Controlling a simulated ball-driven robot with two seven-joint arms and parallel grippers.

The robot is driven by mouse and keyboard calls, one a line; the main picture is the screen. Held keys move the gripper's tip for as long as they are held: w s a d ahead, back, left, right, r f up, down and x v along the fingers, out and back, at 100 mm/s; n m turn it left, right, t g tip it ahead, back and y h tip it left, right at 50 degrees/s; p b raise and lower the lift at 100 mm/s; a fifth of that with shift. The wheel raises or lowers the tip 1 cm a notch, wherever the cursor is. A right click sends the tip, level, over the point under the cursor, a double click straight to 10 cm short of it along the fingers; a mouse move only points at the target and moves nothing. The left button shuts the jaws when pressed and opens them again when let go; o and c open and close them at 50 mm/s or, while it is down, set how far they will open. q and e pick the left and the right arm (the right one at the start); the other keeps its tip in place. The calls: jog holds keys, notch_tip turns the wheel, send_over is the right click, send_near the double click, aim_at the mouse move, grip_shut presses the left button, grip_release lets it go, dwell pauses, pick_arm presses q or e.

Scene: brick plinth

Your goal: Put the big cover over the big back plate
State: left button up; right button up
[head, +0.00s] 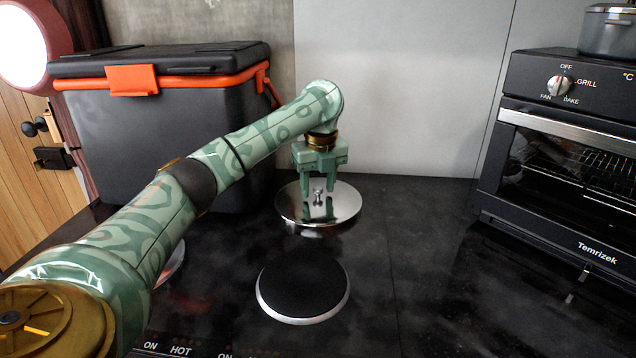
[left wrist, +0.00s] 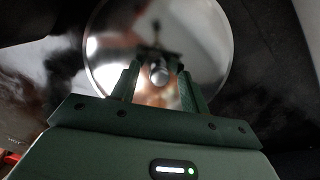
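The big cover (head: 345,205) is a shiny round metal disc with a small knob (head: 318,196) in its middle. It lies level at the back of the black hob, below my left gripper (head: 319,190). The left gripper points down with its fingers apart, and the knob is between or just beyond them. In the left wrist view the cover (left wrist: 205,45) fills the top middle, and the knob (left wrist: 158,73) shows between the open fingertips (left wrist: 158,80), with gaps on both sides. No bare back plate shows; whatever is under the cover is hidden. My right gripper is out of view.
A bare black plate with a silver rim (head: 303,292) is at the front. Another shiny disc (head: 174,264) is partly hidden behind my left arm. A black cool box (head: 160,130) stands at left, an oven (head: 570,150) at right. The hob's right middle is clear.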

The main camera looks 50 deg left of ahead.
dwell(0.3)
pick_arm(q)
jog(key=r+p, duration=0.2)
jog(key=r, duration=0.1)
jog(key=shift+d+r, duration=0.15)
jog(key=shift+d, duration=0.05)
notch_tip(320, 180, up, 13)
jog(key=d+p, duration=0.1)
jog(key=p, duration=0.8)
jog(key=shift+s+d, duration=0.3)
jog(key=shift+s, duration=0.05)
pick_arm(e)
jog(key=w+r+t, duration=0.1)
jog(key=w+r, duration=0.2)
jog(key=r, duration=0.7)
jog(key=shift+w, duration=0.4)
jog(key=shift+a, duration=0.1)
